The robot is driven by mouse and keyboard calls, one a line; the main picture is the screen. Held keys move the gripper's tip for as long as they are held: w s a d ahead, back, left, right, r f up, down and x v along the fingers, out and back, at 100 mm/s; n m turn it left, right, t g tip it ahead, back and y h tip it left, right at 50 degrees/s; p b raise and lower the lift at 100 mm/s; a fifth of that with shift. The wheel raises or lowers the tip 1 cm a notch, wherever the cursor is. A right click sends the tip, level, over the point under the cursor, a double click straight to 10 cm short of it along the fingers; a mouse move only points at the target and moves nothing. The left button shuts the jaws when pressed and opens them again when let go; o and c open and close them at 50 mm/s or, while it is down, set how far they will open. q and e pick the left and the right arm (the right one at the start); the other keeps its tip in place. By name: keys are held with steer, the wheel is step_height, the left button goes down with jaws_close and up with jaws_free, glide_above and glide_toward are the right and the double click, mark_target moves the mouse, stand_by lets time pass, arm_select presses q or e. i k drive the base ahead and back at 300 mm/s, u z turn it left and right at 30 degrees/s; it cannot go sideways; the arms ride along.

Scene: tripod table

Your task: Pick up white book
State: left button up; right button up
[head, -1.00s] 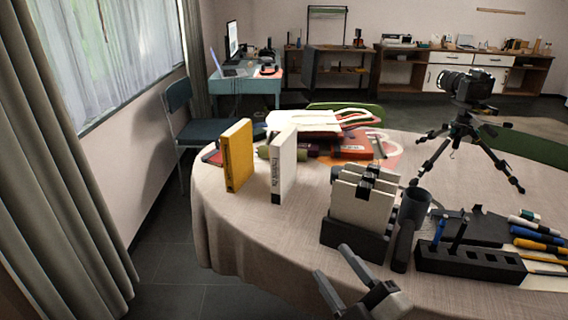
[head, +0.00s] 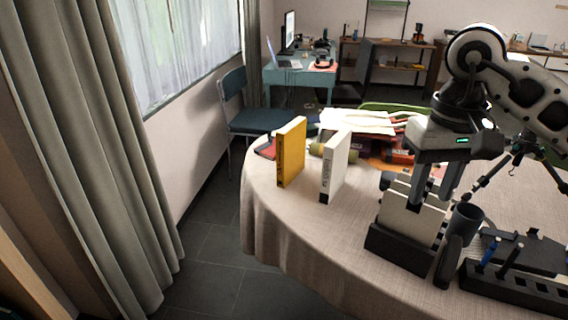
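The white book (head: 335,168) stands upright on the round table (head: 290,222), its spine with dark lettering facing me. It stands apart from the yellow book on its left. My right gripper (head: 435,200) points down, to the right of the white book. Its two dark fingers are apart, in front of or over the pale items in the black holder; whether they touch these is unclear. The white book is clear of the gripper. My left gripper is not in view.
The yellow book (head: 291,153) stands upright left of the white book. The black holder (head: 400,247) with pale upright items, a dark cup (head: 465,222) and a pen organiser (head: 515,288) are on the right. Papers (head: 357,122) lie behind. The table's front left is clear.

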mark_target(336, 150)
steer(key=u, duration=0.6)
steer(key=i, duration=2.35)
steer(key=z, duration=1.8)
